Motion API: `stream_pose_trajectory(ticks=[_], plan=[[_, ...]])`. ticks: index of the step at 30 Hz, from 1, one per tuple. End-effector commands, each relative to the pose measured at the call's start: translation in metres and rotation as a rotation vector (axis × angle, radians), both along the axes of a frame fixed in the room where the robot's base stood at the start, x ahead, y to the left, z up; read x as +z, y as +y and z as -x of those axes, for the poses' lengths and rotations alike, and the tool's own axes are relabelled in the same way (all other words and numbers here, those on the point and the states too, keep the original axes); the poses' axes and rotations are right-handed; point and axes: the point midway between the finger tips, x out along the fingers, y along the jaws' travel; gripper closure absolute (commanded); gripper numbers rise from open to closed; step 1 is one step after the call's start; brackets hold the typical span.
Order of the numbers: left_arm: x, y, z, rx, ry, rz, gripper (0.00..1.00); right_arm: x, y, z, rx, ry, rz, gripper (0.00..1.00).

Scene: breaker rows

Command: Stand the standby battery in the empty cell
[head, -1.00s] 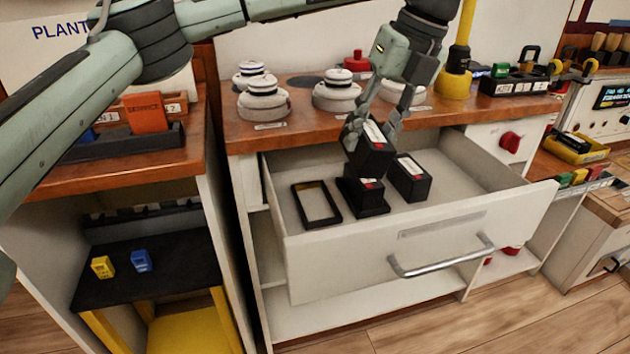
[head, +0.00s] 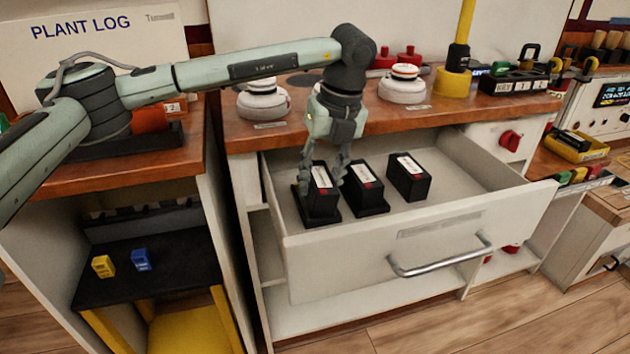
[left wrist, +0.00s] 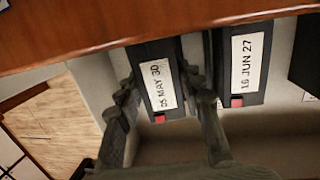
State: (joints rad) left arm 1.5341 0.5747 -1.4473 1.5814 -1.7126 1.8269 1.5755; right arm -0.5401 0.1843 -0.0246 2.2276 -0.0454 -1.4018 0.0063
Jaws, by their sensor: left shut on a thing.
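The standby battery (head: 321,197) is a black block with a white label on top. In the left wrist view it (left wrist: 158,80) reads "05 MAY 30" and has a red patch. My left gripper (head: 323,178) is shut on it, one finger on each side. The battery stands upright at the left cell (head: 333,217), a black frame in the open drawer whose rim shows around its foot. I cannot tell whether its bottom is fully down. A second battery (head: 366,186), labelled "16 JUN 27" in the left wrist view (left wrist: 240,65), stands close on its right. My right gripper is not in view.
A third black battery (head: 408,180) stands farther right in the drawer (head: 400,238). The drawer's right part is clear. The wooden counter edge (head: 240,142) lies behind and above, with white round detectors (head: 262,100) on it.

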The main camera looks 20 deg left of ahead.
Motion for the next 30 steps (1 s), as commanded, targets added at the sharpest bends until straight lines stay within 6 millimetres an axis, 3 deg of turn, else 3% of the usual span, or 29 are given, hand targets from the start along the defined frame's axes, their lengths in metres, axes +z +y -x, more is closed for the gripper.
stream_pose_trajectory(ticks=[1, 5, 9, 21, 22, 26, 30], plan=[[0.005, 0.009, -0.001, 0.011, 0.001, 0.069, 1.0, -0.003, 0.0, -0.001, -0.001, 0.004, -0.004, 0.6], [0.003, 0.012, -0.001, 0.005, 0.008, 0.201, 1.0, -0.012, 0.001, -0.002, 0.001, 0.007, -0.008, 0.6], [-0.01, 0.01, -0.001, 0.001, 0.008, 0.191, 1.0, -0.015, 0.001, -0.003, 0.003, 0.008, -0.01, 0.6], [-0.014, 0.01, -0.001, 0.003, 0.007, 0.189, 1.0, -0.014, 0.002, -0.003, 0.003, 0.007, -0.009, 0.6], [-0.014, 0.01, -0.001, 0.002, 0.009, 0.188, 0.6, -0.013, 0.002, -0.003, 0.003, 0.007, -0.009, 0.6], [-0.014, 0.01, -0.001, 0.002, 0.01, 0.188, 0.44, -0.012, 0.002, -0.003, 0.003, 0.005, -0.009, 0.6], [-0.014, 0.01, -0.001, 0.002, 0.01, 0.188, 0.42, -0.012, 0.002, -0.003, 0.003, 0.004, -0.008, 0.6]])
